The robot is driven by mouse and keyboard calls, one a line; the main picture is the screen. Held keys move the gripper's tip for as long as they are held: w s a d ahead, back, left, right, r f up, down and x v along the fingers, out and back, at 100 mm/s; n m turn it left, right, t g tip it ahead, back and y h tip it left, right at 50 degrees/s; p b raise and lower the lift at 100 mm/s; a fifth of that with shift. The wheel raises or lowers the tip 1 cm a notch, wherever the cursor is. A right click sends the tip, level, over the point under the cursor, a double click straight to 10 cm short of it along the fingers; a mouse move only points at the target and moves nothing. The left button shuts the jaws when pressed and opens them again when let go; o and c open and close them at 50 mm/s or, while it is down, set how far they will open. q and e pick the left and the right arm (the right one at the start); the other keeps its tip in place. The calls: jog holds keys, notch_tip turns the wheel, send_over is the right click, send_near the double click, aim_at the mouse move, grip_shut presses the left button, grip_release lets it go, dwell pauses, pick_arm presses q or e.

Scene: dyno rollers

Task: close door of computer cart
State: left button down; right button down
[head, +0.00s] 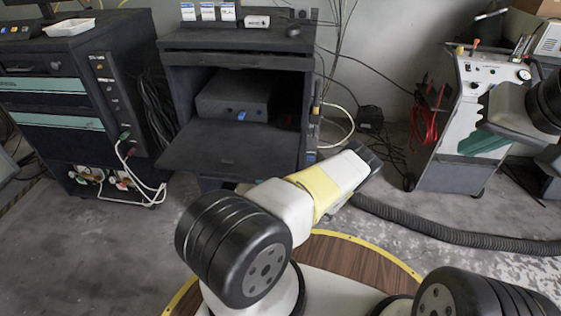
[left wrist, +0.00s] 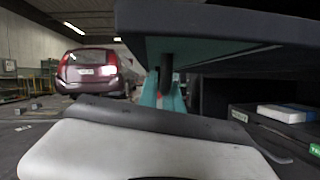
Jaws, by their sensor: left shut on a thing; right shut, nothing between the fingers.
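The dark computer cart (head: 238,50) stands against the wall. Its flap door (head: 228,145) hangs open, folded down to about level, with a grey box in the bay behind it. In the left wrist view a dark panel (left wrist: 215,25), which looks like the door from below, fills the top. A short dark upright piece, likely its handle, comes down from it. In the head view that gripper is hidden. My right gripper (head: 500,112) is shut and empty at the far right.
A dark cabinet with teal drawers (head: 60,100) stands left of the cart. A white machine (head: 490,85) with a red cable stands at the right. A black hose (head: 450,235) crosses the floor. In the left wrist view a dark red car (left wrist: 90,68) is in the distance.

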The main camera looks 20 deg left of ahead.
dwell(0.6)
pick_arm(q)
jog(key=shift+d+r+m, duration=0.1)
jog(key=shift+r+m, duration=0.3)
jog(key=shift+r, duration=0.25)
jog(key=r+m+t, duration=0.1)
jog(key=r, duration=0.1)
jog(key=r+m+t, duration=0.1)
jog(key=r+m, duration=0.1)
jog(key=r, duration=0.1)
jog(key=r+m, duration=0.1)
jog(key=r, duration=0.1)
jog(key=shift+w+r+m+t, duration=0.35)
jog(key=shift+m+t, duration=0.05)
jog(key=w+a+r+m+t+h, duration=0.1)
jog(key=w+a+r+m+h, duration=0.1)
jog(key=w+r+m, duration=0.5)
jog(key=w+a+r+m+t+h, duration=0.2)
jog(key=w+r+m, duration=0.4)
jog(key=w+r, duration=0.5)
jog(key=shift+w+a+r+m+h, duration=0.4)
jog(key=shift+w+a, duration=0.2)
jog(key=shift+w, duration=0.8)
